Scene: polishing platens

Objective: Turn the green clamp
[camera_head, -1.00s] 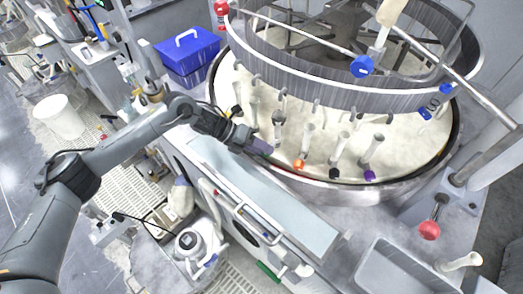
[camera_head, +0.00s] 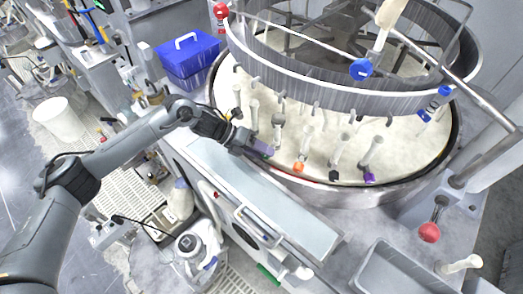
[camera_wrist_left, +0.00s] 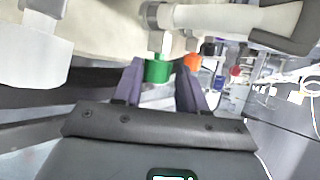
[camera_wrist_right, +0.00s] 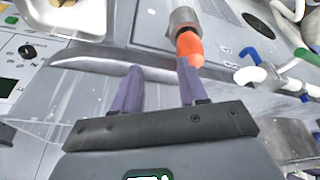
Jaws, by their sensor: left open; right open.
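The green clamp (camera_wrist_left: 158,70) shows in the left wrist view as a short green cap below a pale metal post at the platen's edge. My left gripper (camera_wrist_left: 160,72) is open, with its purple fingers on either side of the clamp. Whether they touch it I cannot tell. In the head view my left gripper (camera_head: 264,151) is at the near left rim of the round platen (camera_head: 315,150) and mostly hides the clamp. My right gripper (camera_wrist_right: 160,72) shows only in its wrist view, open, with nothing held.
An orange clamp (camera_head: 298,167), a black one (camera_head: 334,176) and a purple one (camera_head: 369,178) line the near rim. A blue box (camera_head: 188,55) stands behind my left arm. A red knob (camera_head: 429,232) is at the right. An orange-red tip (camera_wrist_right: 190,46) lies beyond my right fingers.

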